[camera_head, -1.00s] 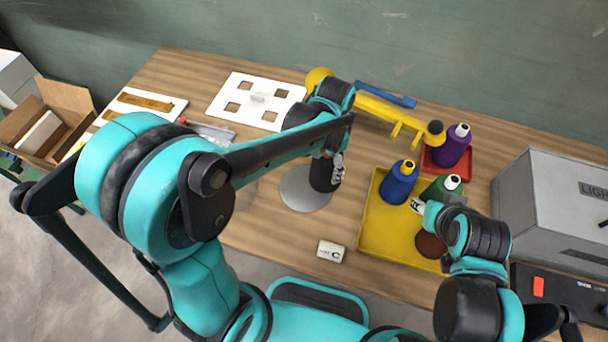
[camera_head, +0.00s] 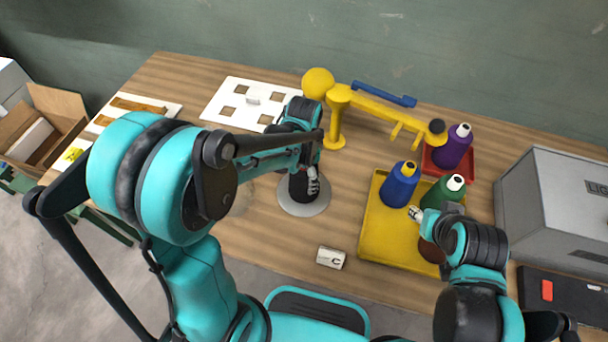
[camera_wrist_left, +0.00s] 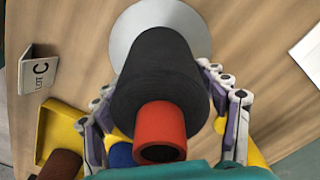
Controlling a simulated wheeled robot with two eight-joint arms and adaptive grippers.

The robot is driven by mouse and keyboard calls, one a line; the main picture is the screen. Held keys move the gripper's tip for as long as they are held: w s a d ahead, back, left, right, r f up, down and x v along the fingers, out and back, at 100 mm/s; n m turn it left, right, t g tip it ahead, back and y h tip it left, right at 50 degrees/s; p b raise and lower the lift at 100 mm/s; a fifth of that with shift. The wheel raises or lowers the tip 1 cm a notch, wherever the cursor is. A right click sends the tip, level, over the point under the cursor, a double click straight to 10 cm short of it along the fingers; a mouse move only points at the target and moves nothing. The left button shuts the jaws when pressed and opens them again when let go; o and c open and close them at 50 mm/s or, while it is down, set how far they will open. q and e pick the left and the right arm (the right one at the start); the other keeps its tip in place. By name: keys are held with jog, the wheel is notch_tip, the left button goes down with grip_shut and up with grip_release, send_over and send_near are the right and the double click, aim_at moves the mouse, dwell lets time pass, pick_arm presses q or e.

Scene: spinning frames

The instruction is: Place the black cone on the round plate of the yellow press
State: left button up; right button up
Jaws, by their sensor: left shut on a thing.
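The black cone (camera_head: 300,187) with a red core tube (camera_wrist_left: 160,128) is between the fingers of my left gripper (camera_head: 311,178), which is shut on it. In the left wrist view the gripper (camera_wrist_left: 158,82) has a finger on each side of the cone. The cone stands roughly upright over the grey round plate (camera_head: 316,208), near its middle; I cannot tell whether it touches. The plate also shows behind the cone in the wrist view (camera_wrist_left: 125,35). The yellow press (camera_head: 335,125) stands behind the plate. My right gripper (camera_head: 416,213) is beside the green cone (camera_head: 440,194); its opening is unclear.
A yellow tray (camera_head: 375,235) holds blue (camera_head: 400,186), green and brown cones. A red tray (camera_head: 465,165) holds a purple cone (camera_head: 455,148). A "C" card (camera_head: 330,258) stands in front of the plate. A white board with square holes (camera_head: 225,100) lies behind left. A grey box (camera_head: 550,205) is at right.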

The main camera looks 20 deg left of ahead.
pick_arm(q)
jog(key=shift+f, duration=0.15)
jog(key=o, duration=1.7)
